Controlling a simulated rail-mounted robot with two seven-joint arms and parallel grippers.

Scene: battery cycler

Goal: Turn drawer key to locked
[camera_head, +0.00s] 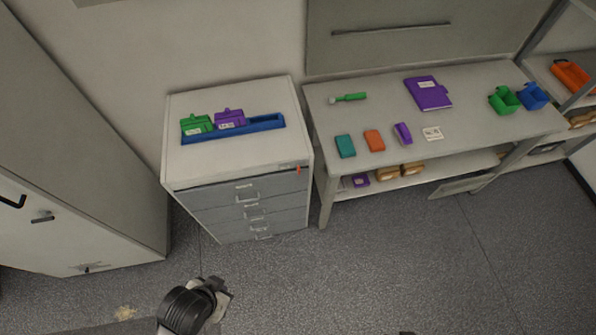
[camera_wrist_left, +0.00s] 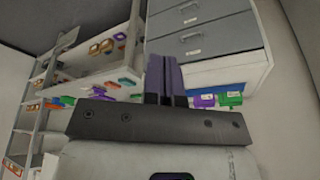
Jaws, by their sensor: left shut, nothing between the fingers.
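The drawer key (camera_head: 298,170) is a small red piece at the upper right corner of the grey drawer cabinet's (camera_head: 245,205) front, just under the white top. Its exact turn angle is too small to tell. The cabinet's several drawers look shut. My left gripper (camera_head: 222,295) is low in the head view, above the floor and well in front of the cabinet, apart from the key. In the left wrist view its fingers (camera_wrist_left: 165,78) are together and empty, with the cabinet drawers (camera_wrist_left: 205,35) behind them. My right gripper is not in view.
A blue tray (camera_head: 262,125) with green and purple holders sits on the cabinet. A workbench (camera_head: 330,112) with a purple binder (camera_head: 428,93) and small cases stands to the right. A tall grey cabinet (camera_head: 90,150) stands at the left. The floor (camera_head: 360,270) in front is clear.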

